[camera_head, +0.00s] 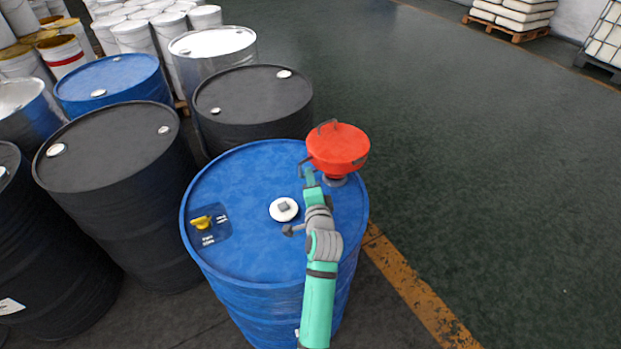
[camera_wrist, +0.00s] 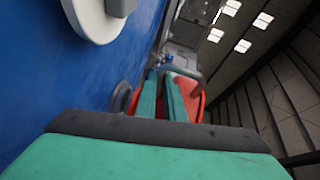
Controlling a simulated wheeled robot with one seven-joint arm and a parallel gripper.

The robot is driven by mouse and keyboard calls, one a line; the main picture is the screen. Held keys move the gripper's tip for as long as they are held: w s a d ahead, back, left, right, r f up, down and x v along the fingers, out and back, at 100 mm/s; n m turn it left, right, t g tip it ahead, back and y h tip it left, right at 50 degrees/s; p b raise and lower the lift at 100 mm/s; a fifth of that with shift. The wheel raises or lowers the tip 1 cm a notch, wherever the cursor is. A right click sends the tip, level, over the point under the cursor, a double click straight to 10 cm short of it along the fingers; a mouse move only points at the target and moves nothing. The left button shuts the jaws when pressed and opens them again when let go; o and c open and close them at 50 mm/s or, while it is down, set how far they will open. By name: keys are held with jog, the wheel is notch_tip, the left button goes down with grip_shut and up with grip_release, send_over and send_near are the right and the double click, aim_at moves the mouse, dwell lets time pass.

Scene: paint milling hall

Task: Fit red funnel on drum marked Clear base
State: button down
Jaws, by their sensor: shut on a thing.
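The red funnel (camera_head: 338,147) is at the far right part of the blue drum's top (camera_head: 240,180), bowl upward. A grey part shows under its bowl; I cannot tell whether it is seated in an opening or held just above. My gripper (camera_head: 309,172) is shut on the funnel's dark side handle. In the wrist view my teal fingers (camera_wrist: 165,80) reach the handle, with the red funnel (camera_wrist: 187,90) behind. The drum top carries a white cap (camera_head: 284,209) with a grey block, and a dark label (camera_head: 210,237) whose writing is too small to read.
Black drums (camera_head: 110,148) stand left, and another black drum (camera_head: 253,95) stands behind. A second blue drum (camera_head: 112,80) and a silver drum (camera_head: 212,42) are farther back. A yellow item (camera_head: 201,222) lies on the label. The green floor (camera_head: 490,150) at right is clear.

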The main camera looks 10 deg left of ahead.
jog(key=shift+f, duration=0.9)
jog(key=c, duration=1.8)
grip_release()
jog(key=shift+o, duration=0.2)
jog(key=shift+f, duration=0.1)
jog(key=shift+s, duration=0.15)
jog(key=v, duration=1)
jog(key=shift+s+d, duration=0.1)
jog(key=shift+s, duration=0.15)
jog(key=shift+v, duration=2.5)
